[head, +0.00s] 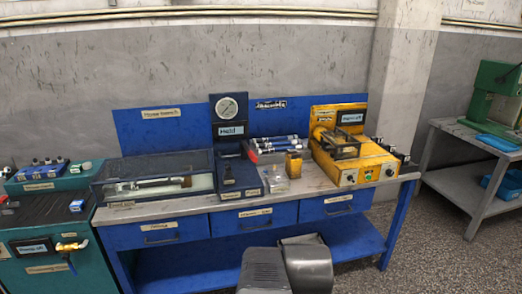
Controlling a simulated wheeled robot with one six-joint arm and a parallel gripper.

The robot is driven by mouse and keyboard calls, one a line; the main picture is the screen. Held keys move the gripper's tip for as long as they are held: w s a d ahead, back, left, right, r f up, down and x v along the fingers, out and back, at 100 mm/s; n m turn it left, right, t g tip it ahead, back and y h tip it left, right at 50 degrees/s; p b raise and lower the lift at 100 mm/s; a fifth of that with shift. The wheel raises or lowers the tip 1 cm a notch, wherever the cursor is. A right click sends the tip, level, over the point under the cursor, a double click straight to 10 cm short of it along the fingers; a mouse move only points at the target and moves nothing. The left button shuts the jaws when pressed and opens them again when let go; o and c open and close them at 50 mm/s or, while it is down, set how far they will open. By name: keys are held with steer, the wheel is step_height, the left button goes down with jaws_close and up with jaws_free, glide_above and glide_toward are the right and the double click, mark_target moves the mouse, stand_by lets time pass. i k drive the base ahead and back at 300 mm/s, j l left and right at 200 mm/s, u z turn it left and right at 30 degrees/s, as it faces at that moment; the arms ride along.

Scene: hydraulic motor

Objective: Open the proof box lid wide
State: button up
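The proof box (107,184) seems to be the long, low case with clear panels and a dark frame at the left of the blue bench. Its lid (150,163) looks shut, lying flat over the top. A metal cylinder (155,184) lies inside on a pale floor. No label on the case is readable, so I cannot be sure of its name. My gripper does not show; only grey parts of my own body stand at the bottom middle, in front of the bench.
A gauge unit (228,130) stands right of the case. Blue cylinders (275,144) lie on a rack, and a yellow machine (350,160) stands farther right. A teal cabinet (40,260) is at left, and a grey table (460,150) at right. Floor shows at right.

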mark_target(95, 182)
steer(key=i+j, duration=0.15)
steer(key=j, duration=0.15)
steer(key=i+j, duration=0.1)
steer(key=j, duration=0.25)
steer(key=i+j, duration=0.15)
steer(key=j, duration=0.15)
steer(key=i+j, duration=0.15)
steer(key=j, duration=0.2)
steer(key=i+j, duration=0.1)
steer(key=j, duration=0.2)
steer(key=i+z, duration=0.05)
